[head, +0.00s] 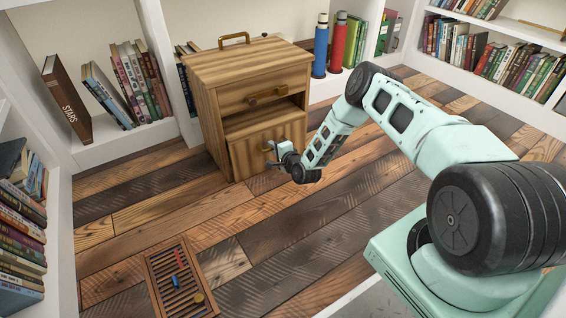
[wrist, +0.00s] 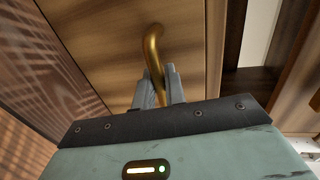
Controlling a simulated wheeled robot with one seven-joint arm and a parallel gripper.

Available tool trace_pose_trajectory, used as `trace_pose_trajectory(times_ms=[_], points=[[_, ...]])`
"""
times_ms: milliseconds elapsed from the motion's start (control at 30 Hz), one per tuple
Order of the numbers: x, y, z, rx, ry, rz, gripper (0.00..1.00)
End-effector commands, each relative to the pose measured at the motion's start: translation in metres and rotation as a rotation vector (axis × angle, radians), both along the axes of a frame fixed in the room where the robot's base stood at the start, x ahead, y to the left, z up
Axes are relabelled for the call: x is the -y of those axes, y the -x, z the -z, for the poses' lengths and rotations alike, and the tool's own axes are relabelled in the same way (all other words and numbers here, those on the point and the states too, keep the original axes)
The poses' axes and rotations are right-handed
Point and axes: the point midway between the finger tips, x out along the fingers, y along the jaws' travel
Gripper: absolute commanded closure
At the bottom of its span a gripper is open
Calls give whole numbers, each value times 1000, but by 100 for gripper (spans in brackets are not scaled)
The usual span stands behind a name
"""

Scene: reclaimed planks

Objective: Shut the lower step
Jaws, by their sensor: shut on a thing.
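The wooden step cabinet (head: 206,105) stands on the plank floor against the shelves. Its lower step (head: 246,156) sticks out in front of the upper part, with a strip of its flat top showing under the upper drawer (head: 262,96). My gripper (head: 273,154) is at the front of the lower step. In the wrist view, my gripper's two grey fingers (wrist: 159,88) are shut on a curved brass handle (wrist: 152,50) on the wooden front panel (wrist: 95,50). The fingers and my arm hide part of the handle in the head view.
A slatted wooden tray (head: 158,290) with small coloured items lies on the floor at front left. Blue (head: 321,47) and red (head: 337,46) bottles stand on the shelf behind. Bookshelves line the sides. The floor before the cabinet is clear.

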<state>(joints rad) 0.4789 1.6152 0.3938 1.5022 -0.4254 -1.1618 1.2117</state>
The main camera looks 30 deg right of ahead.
Motion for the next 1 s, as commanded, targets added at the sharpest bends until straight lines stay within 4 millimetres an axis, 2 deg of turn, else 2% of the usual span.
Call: trace_pose_trajectory(times_ms=[100, 200, 567, 600, 633, 667, 1000], points=[[0, -14, 2, 1, 0, 1, 100], [-1, -19, 1, -1, 0, 0, 100], [0, -23, -1, 1, 0, 1, 100], [0, -23, -1, 2, 0, 1, 82], [0, -23, -1, 2, 1, 1, 73], [0, -23, -1, 2, 1, 1, 71], [0, -16, -3, -1, 0, 0, 71]])
